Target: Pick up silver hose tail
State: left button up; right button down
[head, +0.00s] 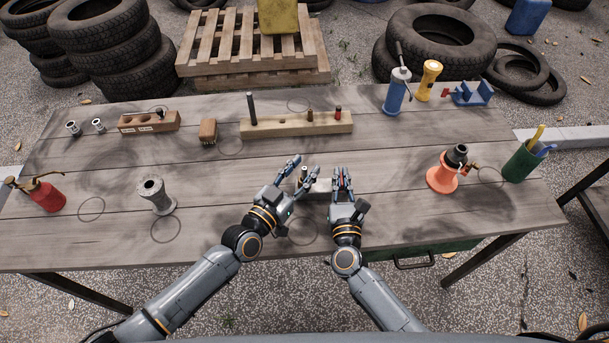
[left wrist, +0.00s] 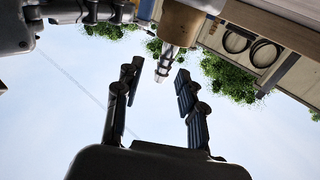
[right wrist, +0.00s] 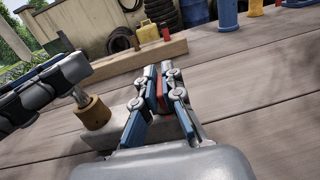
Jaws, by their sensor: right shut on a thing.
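The silver hose tail (left wrist: 165,66) is a ribbed metal stub on a tan-brown round base (left wrist: 190,22). In the right wrist view the hose tail (right wrist: 80,97) stands upright in that base (right wrist: 94,113), beside a pale grey block (right wrist: 120,130). My left gripper (head: 302,171) is open. In the left wrist view the hose tail shows between its spread fingers (left wrist: 155,95), with no clear contact. My right gripper (head: 342,174) is shut on a red piece (right wrist: 162,90) at the grey block; how the two join is partly hidden by the fingers.
A long wooden block (head: 275,125) with pegs lies behind the grippers. A grey spool-like part (head: 155,194) and red oil can (head: 46,194) stand left. An orange part (head: 442,178) and green cup (head: 521,163) stand right. The table (head: 230,170) between is mostly clear.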

aim_at(305, 168)
pick_arm(q)
jog(key=shift+w+d, duration=0.3)
jog(key=shift+w, duration=0.1)
grip_shut()
jog(key=shift+r, duration=0.65)
notch_tip(305, 168, up, 2)
jog(key=shift+r, duration=0.25)
jog(key=v, duration=1.8)
